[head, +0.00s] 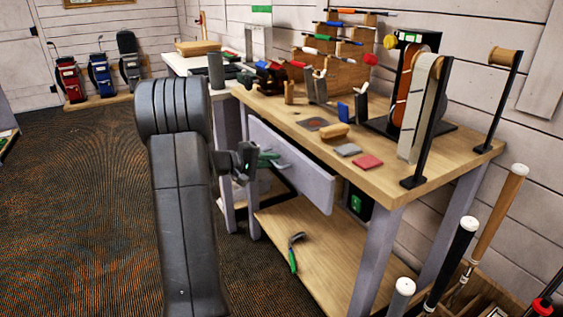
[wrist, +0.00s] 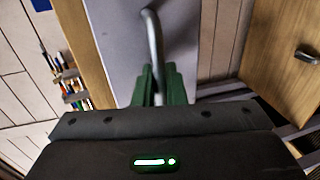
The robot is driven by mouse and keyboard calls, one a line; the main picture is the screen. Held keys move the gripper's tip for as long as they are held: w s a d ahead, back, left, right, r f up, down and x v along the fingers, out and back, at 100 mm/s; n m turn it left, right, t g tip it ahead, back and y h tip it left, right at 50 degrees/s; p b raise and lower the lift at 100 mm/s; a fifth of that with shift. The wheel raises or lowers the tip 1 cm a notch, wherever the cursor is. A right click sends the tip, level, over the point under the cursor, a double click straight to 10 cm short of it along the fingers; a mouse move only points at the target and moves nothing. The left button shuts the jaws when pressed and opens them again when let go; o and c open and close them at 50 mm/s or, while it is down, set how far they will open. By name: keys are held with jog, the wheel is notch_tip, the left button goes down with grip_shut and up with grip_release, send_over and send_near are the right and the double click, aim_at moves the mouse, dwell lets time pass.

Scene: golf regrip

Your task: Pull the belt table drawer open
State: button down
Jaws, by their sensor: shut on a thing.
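The belt table (head: 375,180) has a wooden top and pale legs. Its pale lavender drawer front (head: 305,170) hangs below the top; the wrist view shows the same flat panel (wrist: 117,45). A curved metal drawer handle (wrist: 153,35) stands on the panel. My gripper (head: 268,160), with green fingers, is at the drawer front in the head view. In the wrist view, the green fingers (wrist: 160,84) are shut on the lower part of the handle. The inside of the drawer is hidden, and I cannot tell how far it is out.
A green-handled hooked tool (head: 293,256) lies on the lower shelf (head: 320,270). The tabletop holds a belt sander (head: 405,85), a red block (head: 367,162) and a grey block (head: 348,150). Club shafts (head: 455,255) stand at the lower right. Open carpet (head: 80,200) lies left.

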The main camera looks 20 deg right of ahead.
jog(key=f+b+v, duration=0.3)
jog(key=v, duration=1.5)
jog(key=shift+s+a+f, duration=0.2)
jog(key=shift+a+f, duration=0.2)
jog(key=shift+a, duration=0.25)
jog(key=c, duration=1.8)
grip_release()
jog(key=shift+c, duration=0.2)
jog(key=shift+a, duration=0.1)
jog(key=w+p+v, duration=0.1)
jog(key=p+v, duration=0.1)
jog(key=v, duration=1.1)
jog(key=shift+s+a, duration=0.3)
jog(key=shift+s, duration=0.3)
jog(key=shift+d, duration=0.1)
